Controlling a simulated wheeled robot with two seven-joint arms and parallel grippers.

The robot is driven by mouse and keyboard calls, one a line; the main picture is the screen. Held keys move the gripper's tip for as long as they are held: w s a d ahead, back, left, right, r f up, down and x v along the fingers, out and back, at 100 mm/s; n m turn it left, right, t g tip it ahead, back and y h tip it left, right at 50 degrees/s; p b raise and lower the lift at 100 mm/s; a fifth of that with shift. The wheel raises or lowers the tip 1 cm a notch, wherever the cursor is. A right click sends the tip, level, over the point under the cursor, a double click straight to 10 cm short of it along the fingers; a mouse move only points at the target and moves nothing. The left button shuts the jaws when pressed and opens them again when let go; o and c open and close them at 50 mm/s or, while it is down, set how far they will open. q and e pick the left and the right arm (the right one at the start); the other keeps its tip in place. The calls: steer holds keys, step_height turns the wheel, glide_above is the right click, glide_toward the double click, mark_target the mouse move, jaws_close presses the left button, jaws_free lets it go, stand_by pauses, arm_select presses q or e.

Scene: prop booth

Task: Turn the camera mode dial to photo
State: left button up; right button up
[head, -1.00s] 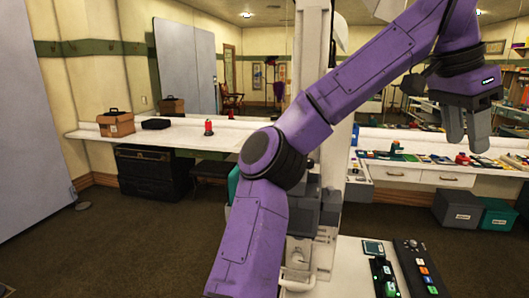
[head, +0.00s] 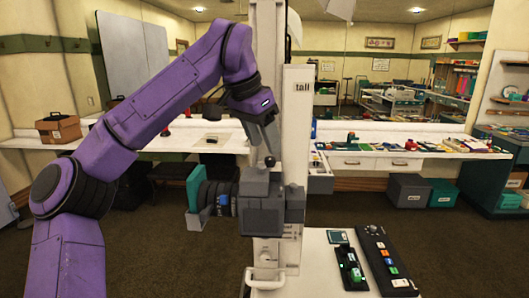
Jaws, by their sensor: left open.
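A grey boxy unit (head: 262,190) with dark round discs at its left side is mounted on a white column (head: 297,130) marked "tall". It looks like a camera, but I cannot be sure. A small round-topped knob (head: 270,160) stands on its top. No mode dial lettering is readable. My left gripper (head: 265,150) points down, open, just above the unit, with its fingers close to the knob. I cannot tell whether they touch it. My right gripper is not in view.
A white stand (head: 320,275) at the lower right bears a dark device with green lights (head: 348,265) and a black panel with coloured buttons (head: 385,258). A white counter (head: 210,140) runs behind. A brown box (head: 58,130) stands at left.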

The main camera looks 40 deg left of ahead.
mark_target(269, 158)
arm_select(q)
steer(key=x, duration=0.4)
steer(key=shift+a+f, duration=0.15)
steer(key=shift+a, duration=0.05)
steer(key=shift+d, duration=0.15)
jaws_close()
steer(key=shift+w+f+m, duration=0.1)
steer(key=shift+f+m, duration=0.05)
steer(key=shift+m, duration=0.15)
steer(key=shift+m+h+b, duration=0.3)
steer(key=shift+b, duration=0.15)
steer(key=shift+r, duration=0.2)
